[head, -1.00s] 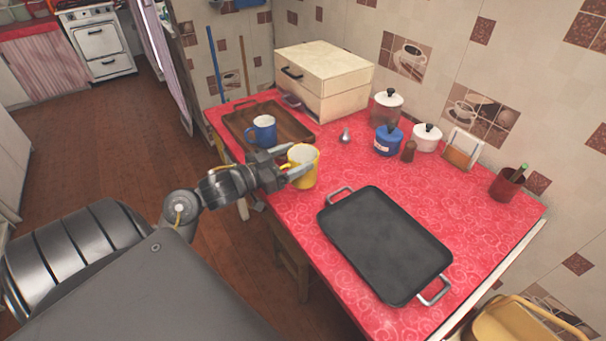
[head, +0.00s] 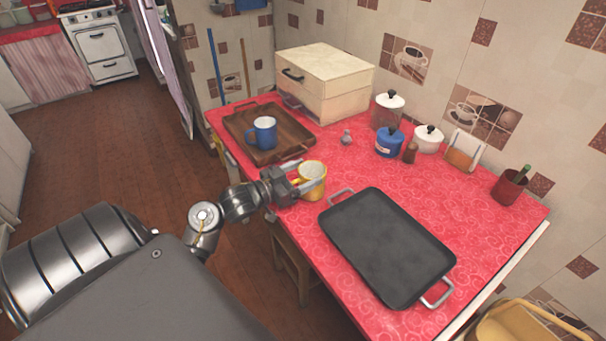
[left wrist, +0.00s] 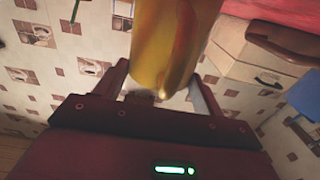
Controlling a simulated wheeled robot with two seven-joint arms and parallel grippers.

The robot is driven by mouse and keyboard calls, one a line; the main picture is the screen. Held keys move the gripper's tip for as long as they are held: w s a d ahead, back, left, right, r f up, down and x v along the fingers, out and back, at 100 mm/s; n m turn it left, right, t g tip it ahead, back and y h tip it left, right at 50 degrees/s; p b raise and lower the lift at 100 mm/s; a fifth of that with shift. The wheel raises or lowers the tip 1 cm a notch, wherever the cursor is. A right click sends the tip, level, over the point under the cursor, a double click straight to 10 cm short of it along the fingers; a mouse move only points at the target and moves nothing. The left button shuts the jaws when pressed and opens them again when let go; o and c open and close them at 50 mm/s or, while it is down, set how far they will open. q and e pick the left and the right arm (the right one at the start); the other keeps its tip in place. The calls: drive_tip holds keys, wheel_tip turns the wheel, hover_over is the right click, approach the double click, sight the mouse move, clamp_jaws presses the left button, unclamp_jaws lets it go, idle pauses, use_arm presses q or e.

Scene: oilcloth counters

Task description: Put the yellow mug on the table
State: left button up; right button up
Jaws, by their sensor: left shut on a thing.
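The yellow mug (head: 313,181) has a white inside and is upright in the head view, at the near left edge of the red table (head: 395,185). My left gripper (head: 302,181) is shut on it, with its fingers at the mug's sides. In the left wrist view the mug (left wrist: 168,45) fills the space between the two fingers of the left gripper (left wrist: 160,85). I cannot tell whether the mug's base touches the table. My right gripper is not in view.
A black pan (head: 385,245) lies just right of the mug. A wooden tray (head: 240,128) with a blue mug (head: 264,132) stands behind it. A cream bread box (head: 325,85) and several canisters line the wall.

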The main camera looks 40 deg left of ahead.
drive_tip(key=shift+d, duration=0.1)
use_arm(q)
drive_tip(key=shift+f, duration=0.15)
drive_tip(key=o, duration=1.2)
drive_tip(key=shift+c, duration=0.2)
drive_tip(key=shift+r, duration=0.25)
drive_tip(key=v, duration=1.2)
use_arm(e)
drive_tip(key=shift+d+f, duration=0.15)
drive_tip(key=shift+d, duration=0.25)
